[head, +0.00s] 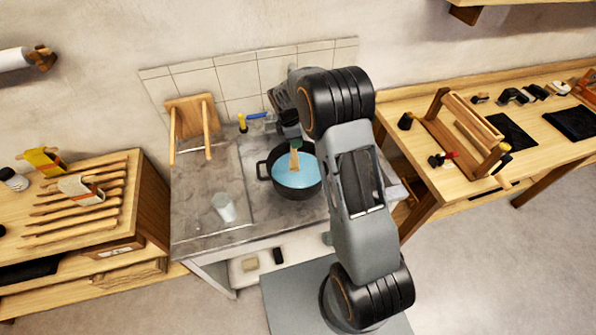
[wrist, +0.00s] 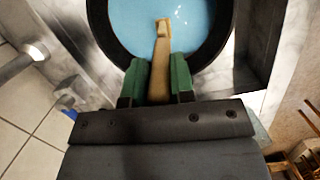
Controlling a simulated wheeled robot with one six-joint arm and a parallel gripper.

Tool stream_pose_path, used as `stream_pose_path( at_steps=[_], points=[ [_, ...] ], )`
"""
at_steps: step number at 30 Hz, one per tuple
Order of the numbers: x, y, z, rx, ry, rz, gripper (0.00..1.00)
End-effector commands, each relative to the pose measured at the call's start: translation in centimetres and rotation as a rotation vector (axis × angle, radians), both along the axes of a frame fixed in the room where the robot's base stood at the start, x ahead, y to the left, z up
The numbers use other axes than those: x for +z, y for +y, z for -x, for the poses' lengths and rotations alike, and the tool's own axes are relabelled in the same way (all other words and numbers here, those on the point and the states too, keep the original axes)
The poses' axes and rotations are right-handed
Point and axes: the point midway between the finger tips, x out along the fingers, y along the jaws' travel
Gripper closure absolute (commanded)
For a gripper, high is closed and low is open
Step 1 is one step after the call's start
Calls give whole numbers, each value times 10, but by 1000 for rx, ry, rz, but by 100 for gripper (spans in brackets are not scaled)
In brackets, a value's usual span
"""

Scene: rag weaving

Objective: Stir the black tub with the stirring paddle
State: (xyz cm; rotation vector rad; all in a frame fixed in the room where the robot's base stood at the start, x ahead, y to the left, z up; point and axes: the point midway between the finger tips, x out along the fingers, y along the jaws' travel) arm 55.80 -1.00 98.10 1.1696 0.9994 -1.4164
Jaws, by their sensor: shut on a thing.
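The black tub (head: 263,172) stands on the grey counter in the middle of the head view and holds light blue liquid. Its dark rim and blue liquid also fill the top of the wrist view (wrist: 116,42). My gripper (wrist: 160,82), with green fingers, is shut on the wooden stirring paddle (wrist: 161,58). In the head view the paddle (head: 295,160) reaches down from my gripper (head: 290,140) over the tub's far inner side. Its lower end appears at or in the blue liquid; how deep cannot be told.
A clear cup (head: 224,207) stands left of the tub on the counter (head: 205,185). A small wooden stool (head: 192,120) stands behind. A slatted wooden rack (head: 75,205) is at left, and a workbench with a wooden frame (head: 465,135) at right.

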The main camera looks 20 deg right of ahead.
Motion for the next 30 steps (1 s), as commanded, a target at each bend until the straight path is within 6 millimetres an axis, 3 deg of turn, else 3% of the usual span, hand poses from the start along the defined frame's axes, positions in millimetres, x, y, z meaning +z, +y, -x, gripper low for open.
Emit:
stream_pose_path(
  at_steps=[1, 16, 30],
  points=[
    [10, 0, 0, 0, -1, 0, 100],
    [61, 0, 0, 0, -1, 0, 100],
    [64, 0, 0, 0, 0, 0, 100]
  ],
)
